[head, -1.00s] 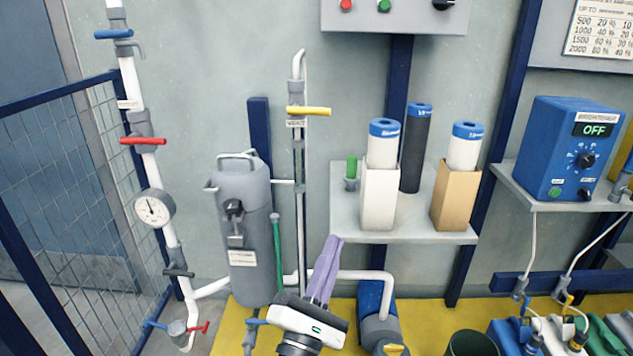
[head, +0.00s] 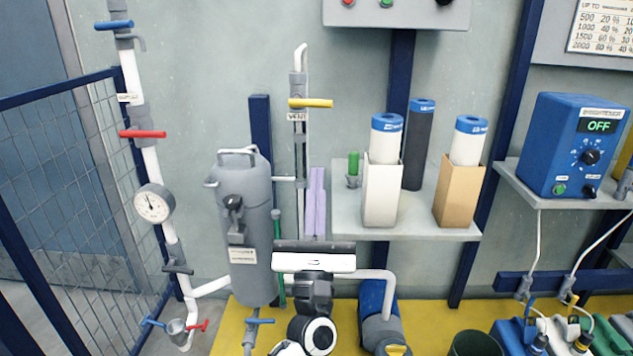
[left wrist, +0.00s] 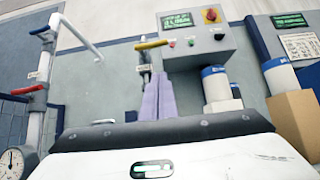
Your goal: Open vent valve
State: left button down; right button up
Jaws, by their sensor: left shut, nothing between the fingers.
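The vent valve has a yellow lever handle (head: 310,103) on a thin vertical pipe, with a "VENT" label (head: 297,117) just below it. The handle lies level, across the pipe. It also shows in the left wrist view (left wrist: 151,45), beyond the fingertips. My left gripper (head: 316,171) has two purple fingers pressed together, pointing up, with nothing between them. Its tips are below the handle in the head view and apart from it. The fingers also show in the left wrist view (left wrist: 159,80). My right gripper is not in view.
A grey canister (head: 243,235) stands left of the vent pipe. A shelf (head: 345,215) with filter cartridges is close on the right. At the left, another pipe carries a red handle (head: 143,134), a blue handle (head: 113,25) and a gauge (head: 153,204).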

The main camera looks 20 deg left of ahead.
aim_at(311, 104)
pick_arm(q)
jog(key=w+a+r+p, duration=0.1)
jog(key=w+r, duration=0.3)
jog(key=r, duration=0.4)
jog(key=shift+w+a+r+p, duration=0.15)
jog(key=shift+w+r+p, duration=0.25)
jog(key=shift+p, duration=0.2)
jog(key=shift+f, duration=0.1)
